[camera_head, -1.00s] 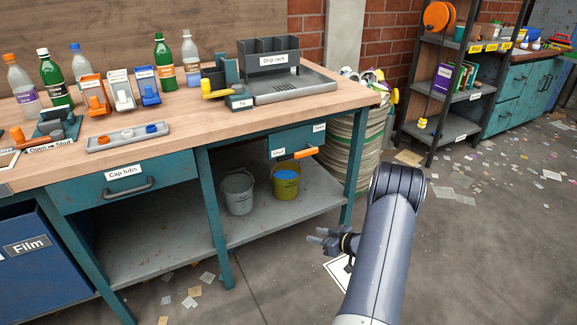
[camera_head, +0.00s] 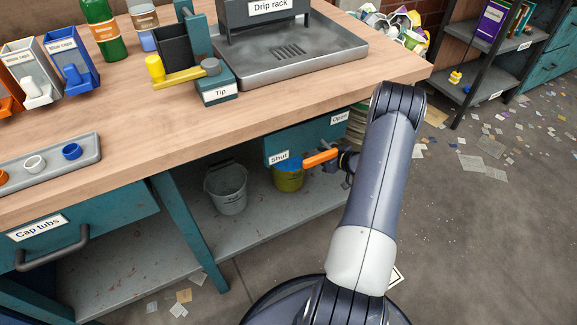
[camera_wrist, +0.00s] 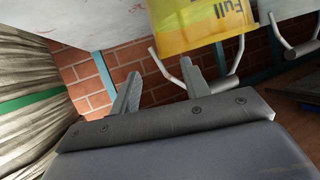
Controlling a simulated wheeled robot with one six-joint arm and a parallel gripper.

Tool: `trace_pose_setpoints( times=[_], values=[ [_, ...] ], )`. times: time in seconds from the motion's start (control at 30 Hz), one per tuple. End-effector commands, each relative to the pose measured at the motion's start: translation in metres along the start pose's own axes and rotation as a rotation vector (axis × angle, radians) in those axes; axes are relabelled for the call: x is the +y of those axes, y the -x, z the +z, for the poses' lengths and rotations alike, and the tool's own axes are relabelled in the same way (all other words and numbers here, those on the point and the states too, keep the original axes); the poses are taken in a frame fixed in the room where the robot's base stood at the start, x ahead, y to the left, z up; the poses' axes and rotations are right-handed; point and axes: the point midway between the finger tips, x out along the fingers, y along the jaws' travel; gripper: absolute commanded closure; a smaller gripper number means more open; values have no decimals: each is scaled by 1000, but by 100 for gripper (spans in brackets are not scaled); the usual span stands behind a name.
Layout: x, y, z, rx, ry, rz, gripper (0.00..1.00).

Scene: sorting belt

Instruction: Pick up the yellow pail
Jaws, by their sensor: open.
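The yellow pail (camera_head: 289,181) stands upright on the lower shelf of the workbench, its top partly hidden by the bench's hanging panel and the orange handle; something blue shows in its mouth. In the wrist view the pail (camera_wrist: 200,22) appears upside down at the top, with a "Full" label and its metal bail. My gripper (camera_wrist: 160,68) is open and empty, its fingers close to the bail; I cannot tell whether they touch it. In the head view my gripper (camera_head: 338,160) is right of the pail, partly hidden by the orange handle and my arm.
A grey pail (camera_head: 227,188) stands left of the yellow one. An orange handle (camera_head: 321,158) sticks out from the teal "Shut/Open" panel (camera_head: 310,138) above. The bench top (camera_head: 300,108) overhangs the shelf.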

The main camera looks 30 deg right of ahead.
Motion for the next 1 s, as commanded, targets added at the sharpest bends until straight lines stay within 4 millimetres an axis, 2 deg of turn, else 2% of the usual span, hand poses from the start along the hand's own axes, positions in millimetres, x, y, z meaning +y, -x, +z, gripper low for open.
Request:
trace_pose_setpoints(
  times=[0.03, 0.27, 0.53, 0.8, 1.0],
  values=[
    [0, -9, 2, 0, 0, -1, 56],
    [0, -27, 2, 0, 0, -1, 56],
    [0, -66, 2, 0, 1, -1, 56],
    [0, -69, 0, 0, -2, 1, 56],
    [0, -69, 0, 0, -1, 1, 73]
  ],
)
